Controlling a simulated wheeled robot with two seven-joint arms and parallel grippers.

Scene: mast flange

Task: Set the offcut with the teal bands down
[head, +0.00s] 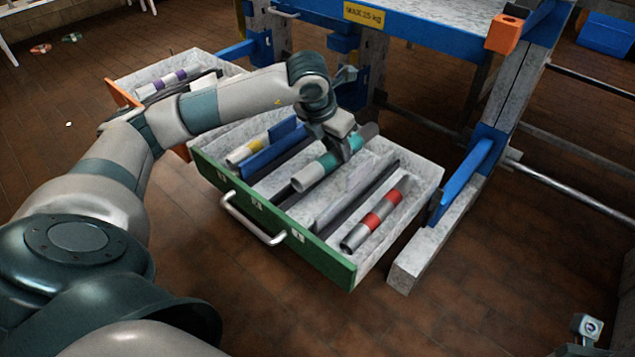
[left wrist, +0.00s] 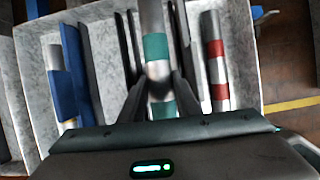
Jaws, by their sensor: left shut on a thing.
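The offcut with the teal bands (head: 312,175) is a grey round bar. It lies lengthwise in or just above the middle of the green-fronted drawer (head: 250,213); I cannot tell whether it touches the drawer floor. My left gripper (head: 343,150) reaches down from above and is shut on it near its teal part. In the left wrist view the offcut (left wrist: 156,50) runs between the two dark fingers (left wrist: 160,95), with teal showing beyond and between them.
An orange-fronted drawer (head: 124,98) holds a purple-banded piece (head: 163,82). A blue-and-grey bench frame (head: 487,145) stands close right.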

